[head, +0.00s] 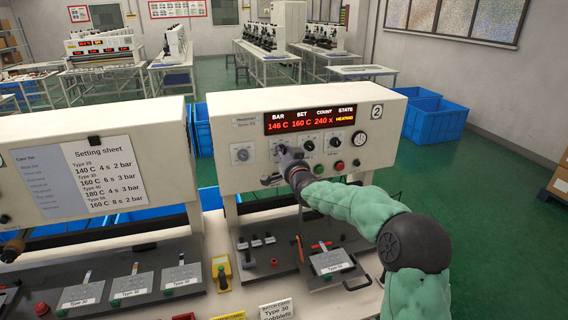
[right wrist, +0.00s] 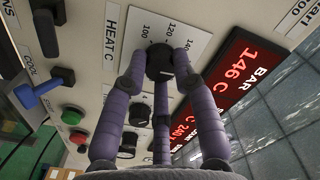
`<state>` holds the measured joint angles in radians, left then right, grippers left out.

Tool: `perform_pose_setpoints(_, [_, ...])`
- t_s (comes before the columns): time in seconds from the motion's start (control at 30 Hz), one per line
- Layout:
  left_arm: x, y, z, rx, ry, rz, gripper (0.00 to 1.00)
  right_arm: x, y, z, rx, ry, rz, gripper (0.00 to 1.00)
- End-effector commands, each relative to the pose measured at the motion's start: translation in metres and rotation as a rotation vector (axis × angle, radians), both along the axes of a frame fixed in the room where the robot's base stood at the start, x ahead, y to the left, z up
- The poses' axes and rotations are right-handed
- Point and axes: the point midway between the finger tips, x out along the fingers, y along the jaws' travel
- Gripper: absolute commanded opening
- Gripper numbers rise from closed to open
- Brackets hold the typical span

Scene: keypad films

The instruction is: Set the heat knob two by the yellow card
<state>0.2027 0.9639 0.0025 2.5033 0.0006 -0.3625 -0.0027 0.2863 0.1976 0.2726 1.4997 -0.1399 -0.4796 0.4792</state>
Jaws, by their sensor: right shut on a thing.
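My right gripper (head: 287,157) is at the front of the machine marked 2 (head: 230,115). In the right wrist view its purple fingers (right wrist: 160,75) are shut around the black heat knob (right wrist: 159,60), beside the label HEAT C. The dial shows 100, 120 and 140; the pointer is hard to make out. The display (head: 310,120) reads BAR 146 C, SET 160 C, COUNT 240, STATE HEATING. A yellow card (head: 228,317) is cut off at the bottom edge, with its type unseen. The setting sheet (head: 105,170) lists types with settings. My left gripper is out of view.
A white batch card (head: 277,311) reading Type 30 stands at the front. Other dials (head: 309,145), a green button (head: 339,165) and a red button (head: 357,162) are close to my fingers. Metal plates (head: 330,262) lie below. Blue crates (head: 425,115) stand behind right.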

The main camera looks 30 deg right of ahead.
Motion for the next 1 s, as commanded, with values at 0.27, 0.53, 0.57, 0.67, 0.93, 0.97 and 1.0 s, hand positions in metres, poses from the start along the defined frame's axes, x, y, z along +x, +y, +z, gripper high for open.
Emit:
perform_pose_setpoints(0.27, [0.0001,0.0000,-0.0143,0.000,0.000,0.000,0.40,-0.0009,-0.0035,0.0102,0.074,-0.039,-0.006,0.00])
perform_pose_setpoints(0.53, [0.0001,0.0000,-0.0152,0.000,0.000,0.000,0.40,-0.0011,-0.0041,0.0124,0.088,-0.044,-0.006,0.00])
perform_pose_setpoints(0.57, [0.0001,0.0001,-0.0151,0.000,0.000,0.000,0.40,-0.0011,-0.0041,0.0126,0.088,-0.045,-0.007,0.00])
perform_pose_setpoints(0.67, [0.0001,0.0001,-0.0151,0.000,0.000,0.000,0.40,-0.0012,-0.0044,0.0129,0.087,-0.045,-0.007,0.00])
perform_pose_setpoints(0.93, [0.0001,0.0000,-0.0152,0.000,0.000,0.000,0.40,-0.0012,-0.0037,0.0107,0.087,-0.041,-0.006,0.52])
perform_pose_setpoints(0.97, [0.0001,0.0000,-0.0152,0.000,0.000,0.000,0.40,-0.0010,-0.0034,0.0098,0.087,-0.039,-0.006,0.52])
perform_pose_setpoints(1.0, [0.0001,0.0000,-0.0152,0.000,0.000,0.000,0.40,-0.0009,-0.0031,0.0088,0.088,-0.037,-0.004,0.52])
